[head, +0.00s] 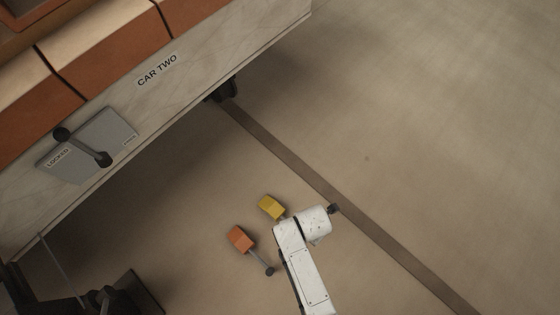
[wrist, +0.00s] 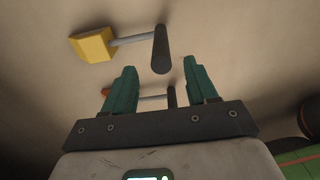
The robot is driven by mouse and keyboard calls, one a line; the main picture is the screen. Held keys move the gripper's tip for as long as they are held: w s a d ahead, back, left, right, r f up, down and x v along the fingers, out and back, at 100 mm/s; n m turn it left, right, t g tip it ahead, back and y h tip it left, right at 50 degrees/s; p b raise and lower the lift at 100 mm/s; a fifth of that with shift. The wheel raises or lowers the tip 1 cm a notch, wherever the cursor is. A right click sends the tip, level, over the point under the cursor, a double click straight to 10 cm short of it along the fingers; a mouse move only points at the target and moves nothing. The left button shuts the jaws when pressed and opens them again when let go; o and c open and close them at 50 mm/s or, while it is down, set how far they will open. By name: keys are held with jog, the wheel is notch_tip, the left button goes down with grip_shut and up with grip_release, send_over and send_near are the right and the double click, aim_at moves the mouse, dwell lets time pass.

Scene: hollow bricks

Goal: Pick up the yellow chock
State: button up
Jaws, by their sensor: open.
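The yellow chock (head: 271,208) lies on the floor just beyond my white arm in the head view, with part of it hidden by the arm. In the wrist view the yellow chock (wrist: 93,45) is at the upper left. Its grey rod runs right to a dark handle (wrist: 160,50), which is ahead of the fingers, slightly right of the middle. My gripper (wrist: 156,80) has two green fingers, spread apart with nothing held between them. In the head view my gripper is hidden behind the arm.
An orange chock (head: 241,239) with a rod and dark knob lies left of the arm. The car (head: 200,58) labelled CAR TWO, with a lever on a LOCKED plate (head: 90,146), fills the upper left. A dark rail (head: 290,160) crosses the floor. Floor to the right is clear.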

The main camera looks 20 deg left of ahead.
notch_tip(320, 180, down, 6)
jog(key=b, duration=0.3)
jog(key=shift+r+b, duration=0.25)
jog(key=shift+b, duration=0.1)
jog(key=shift+d, duration=0.1)
grip_shut()
dwell(1.1)
